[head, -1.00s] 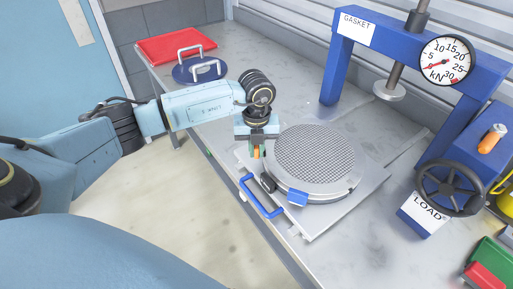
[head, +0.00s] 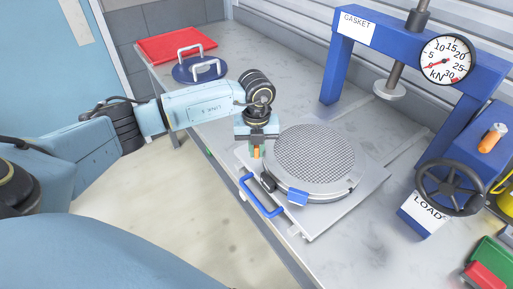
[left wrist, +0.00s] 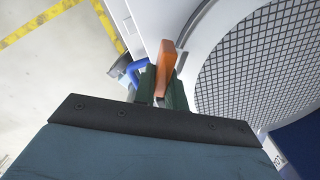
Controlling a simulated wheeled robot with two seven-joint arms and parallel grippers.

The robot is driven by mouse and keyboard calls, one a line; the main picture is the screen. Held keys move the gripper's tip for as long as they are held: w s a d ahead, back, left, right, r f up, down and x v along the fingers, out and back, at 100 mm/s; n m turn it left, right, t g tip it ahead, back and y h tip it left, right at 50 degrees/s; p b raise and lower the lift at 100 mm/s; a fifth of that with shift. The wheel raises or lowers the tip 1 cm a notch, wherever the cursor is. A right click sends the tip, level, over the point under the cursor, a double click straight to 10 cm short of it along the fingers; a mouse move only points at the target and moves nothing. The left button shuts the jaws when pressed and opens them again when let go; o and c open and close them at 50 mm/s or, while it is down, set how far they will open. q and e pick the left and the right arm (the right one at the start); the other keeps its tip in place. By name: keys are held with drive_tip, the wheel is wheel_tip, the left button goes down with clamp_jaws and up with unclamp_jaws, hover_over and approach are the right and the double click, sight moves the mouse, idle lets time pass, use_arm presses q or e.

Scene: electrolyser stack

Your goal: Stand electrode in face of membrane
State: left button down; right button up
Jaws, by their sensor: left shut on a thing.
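A round grey mesh disc (head: 315,152), which looks like the electrode, lies flat in a metal ring on a light plate (head: 350,202). The mesh (left wrist: 265,60) also fills the right of the left wrist view. I cannot make out a separate membrane. My left gripper (head: 257,149) points down at the left edge of the ring, shut on an upright orange piece (head: 256,153). The orange piece (left wrist: 166,58) stands between the fingers (left wrist: 162,88) in the left wrist view, beside the ring. Its lower end is hidden. My right gripper is not in view.
A blue handle (head: 260,196) and blue block (head: 298,198) sit at the plate's front. A blue press (head: 335,65) with a gauge and handwheel (head: 452,187) stands right. Bench between is clear.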

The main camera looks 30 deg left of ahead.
use_arm(q)
drive_tip(key=shift+f+b, duration=0.45)
drive_tip(key=shift+f, duration=0.25)
drive_tip(key=c, duration=1.4)
unclamp_jaws()
drive_tip(key=shift+o, duration=0.2)
drive_tip(key=shift+r, duration=0.1)
wheel_tip(320, 180, up, 13)
drive_tip(key=b, duration=0.1)
drive_tip(key=shift+r, duration=0.15)
